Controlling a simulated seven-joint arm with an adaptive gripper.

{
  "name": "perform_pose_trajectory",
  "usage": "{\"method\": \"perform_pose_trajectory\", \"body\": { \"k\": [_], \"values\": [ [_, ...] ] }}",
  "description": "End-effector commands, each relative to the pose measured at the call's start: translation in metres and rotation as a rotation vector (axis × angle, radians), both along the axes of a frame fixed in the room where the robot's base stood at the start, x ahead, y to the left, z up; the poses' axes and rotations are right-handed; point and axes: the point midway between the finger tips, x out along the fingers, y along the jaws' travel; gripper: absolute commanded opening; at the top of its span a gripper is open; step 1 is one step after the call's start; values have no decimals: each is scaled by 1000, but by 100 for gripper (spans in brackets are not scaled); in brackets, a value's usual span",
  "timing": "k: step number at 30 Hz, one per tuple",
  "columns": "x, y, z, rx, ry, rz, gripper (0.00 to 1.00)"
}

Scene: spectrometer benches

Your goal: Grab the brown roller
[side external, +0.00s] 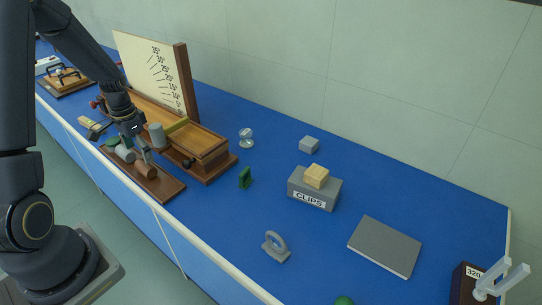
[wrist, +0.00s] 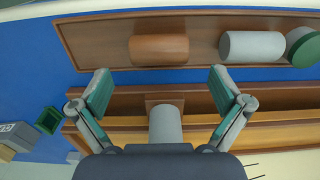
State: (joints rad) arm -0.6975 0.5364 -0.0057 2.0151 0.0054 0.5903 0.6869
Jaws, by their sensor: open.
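The brown roller (wrist: 159,49) lies on its side on a brown wooden tray (wrist: 90,40) in the wrist view. In the side external view the brown roller (side external: 145,169) is at the near right part of the tray (side external: 172,189). My gripper (wrist: 160,85) is open and empty, its two green-padded fingers spread apart. In the wrist view the brown roller appears between and beyond the fingertips, not within them. In the side external view my gripper (side external: 135,143) is above the tray, close to the rollers.
A grey roller (wrist: 252,46) and a green roller (wrist: 303,47) lie beside the brown one. A wooden bench (side external: 205,150) with an upright grey cylinder (side external: 157,135) and a scale board (side external: 155,68) stands close behind.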

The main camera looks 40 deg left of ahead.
Motion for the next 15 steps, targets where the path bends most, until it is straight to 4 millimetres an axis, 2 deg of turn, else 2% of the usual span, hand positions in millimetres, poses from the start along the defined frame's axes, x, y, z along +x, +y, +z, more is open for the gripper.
{"method": "perform_pose_trajectory", "body": {
  "k": [5, 12, 15],
  "values": [
    [-1, -1, -14, -2, 2, -1, 100],
    [-1, -1, -50, -2, 2, -1, 100],
    [-1, -1, -56, 0, 0, -1, 100]
  ]
}}
